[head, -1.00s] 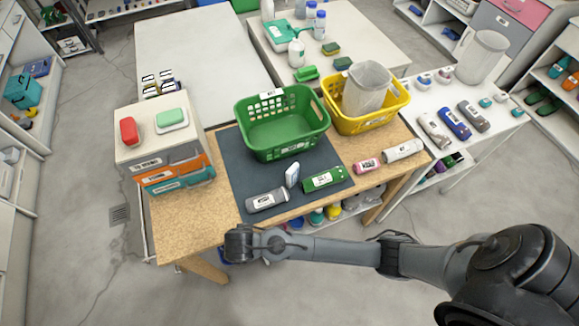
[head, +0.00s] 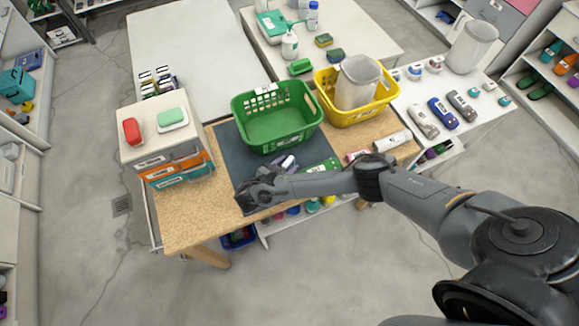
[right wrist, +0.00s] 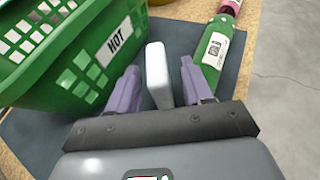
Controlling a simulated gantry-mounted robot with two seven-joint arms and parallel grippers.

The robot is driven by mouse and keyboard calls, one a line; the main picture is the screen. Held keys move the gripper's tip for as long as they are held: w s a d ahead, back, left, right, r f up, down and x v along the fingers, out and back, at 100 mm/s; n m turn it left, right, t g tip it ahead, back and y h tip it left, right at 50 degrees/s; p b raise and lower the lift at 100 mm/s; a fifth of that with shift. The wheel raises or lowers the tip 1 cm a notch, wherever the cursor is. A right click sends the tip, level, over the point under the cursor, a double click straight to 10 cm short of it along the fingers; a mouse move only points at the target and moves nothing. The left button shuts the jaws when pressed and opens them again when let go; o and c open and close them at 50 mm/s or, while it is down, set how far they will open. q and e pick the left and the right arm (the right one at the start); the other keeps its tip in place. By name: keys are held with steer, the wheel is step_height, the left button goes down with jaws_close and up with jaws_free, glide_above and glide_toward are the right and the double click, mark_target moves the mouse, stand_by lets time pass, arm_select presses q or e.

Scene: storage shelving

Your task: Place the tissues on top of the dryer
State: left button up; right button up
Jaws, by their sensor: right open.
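A small white upright slab (right wrist: 157,75), which may be the tissues, stands on the dark mat (head: 228,150). In the right wrist view it is between the two fingers of my right gripper (right wrist: 160,72), with gaps on both sides. My right gripper (head: 286,163) is open and reaches in low over the mat in the head view, where it mostly hides the slab. I cannot tell which thing is the dryer. A white-topped drawer unit (head: 150,150) at the table's left carries a red item (head: 132,131) and a green item (head: 172,117). My left gripper is not in view.
A green basket (head: 245,130) labelled HOT stands just behind my right gripper. A yellow basket (head: 325,90) holding a bin (head: 357,85) is to its right. A green bottle (right wrist: 213,50) lies close to the right finger. The table's front left (head: 195,230) is bare.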

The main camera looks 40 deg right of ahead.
steer(key=shift+b+x, duration=0.45)
steer(key=shift+x, duration=1.1)
jaws_close()
